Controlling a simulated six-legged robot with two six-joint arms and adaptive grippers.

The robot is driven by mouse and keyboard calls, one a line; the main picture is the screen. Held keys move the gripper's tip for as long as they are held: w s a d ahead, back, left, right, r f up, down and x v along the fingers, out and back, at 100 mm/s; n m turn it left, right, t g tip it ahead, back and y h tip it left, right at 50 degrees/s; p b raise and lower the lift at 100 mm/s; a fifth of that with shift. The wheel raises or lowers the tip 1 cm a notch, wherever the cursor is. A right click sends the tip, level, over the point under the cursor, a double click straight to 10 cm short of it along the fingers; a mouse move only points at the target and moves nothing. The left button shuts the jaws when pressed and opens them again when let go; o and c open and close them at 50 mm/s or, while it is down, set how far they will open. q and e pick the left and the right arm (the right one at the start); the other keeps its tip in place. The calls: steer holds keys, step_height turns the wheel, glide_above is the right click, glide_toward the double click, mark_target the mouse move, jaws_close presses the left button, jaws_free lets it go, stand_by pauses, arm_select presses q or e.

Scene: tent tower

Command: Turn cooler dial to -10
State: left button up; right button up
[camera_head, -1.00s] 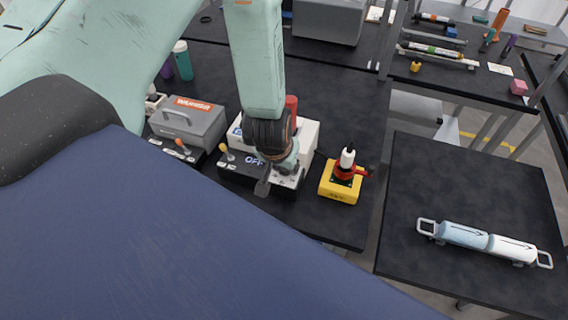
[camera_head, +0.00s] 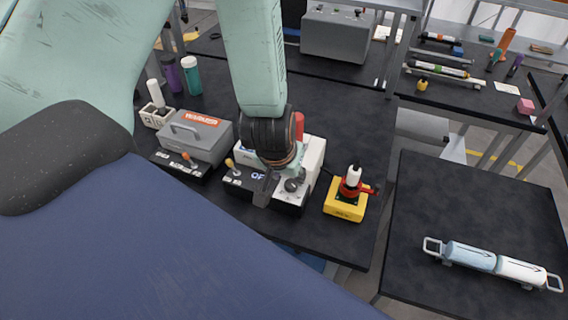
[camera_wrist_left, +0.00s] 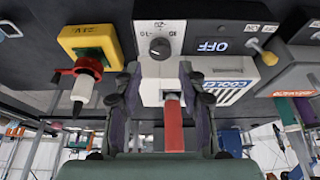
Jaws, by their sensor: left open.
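The cooler (camera_head: 312,154) is a white box with a black front panel on the dark table. Its round dark dial (camera_wrist_left: 160,48) shows in the wrist view, with a "-10" label near it; its exact setting is too small to read. The dial (camera_head: 292,185) also shows in the head view, just right of a finger. The cooler's display (camera_wrist_left: 212,46) reads OFF. My left gripper (camera_head: 277,185) is open and empty, just over the front of the cooler. In the wrist view its two fingers (camera_wrist_left: 160,85) stand apart below the dial, with no clear contact. My right gripper is out of view.
A yellow box with a red switch (camera_head: 346,205) stands right of the cooler. A grey Warmer box (camera_head: 195,135) with a lever stands to its left. A red cylinder (camera_wrist_left: 173,125) stands at the cooler's far side. Another table (camera_head: 470,215) holds a blue-and-white tube.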

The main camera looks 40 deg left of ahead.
arm_select(q)
steer(key=v, duration=0.6)
stand_by(0.5)
steer(key=s+d+f+m+g+h, duration=0.1)
steer(key=s+d+f+m+g, duration=0.2)
steer(key=s+f, duration=1.7)
step_height(320, 180, down, 20)
steer(key=g+b, duration=0.1)
steer(key=b, duration=2)
steer(key=shift+s+a+n, duration=0.2)
steer(key=shift+s+n, duration=0.1)
steer(key=shift+s, duration=0.15)
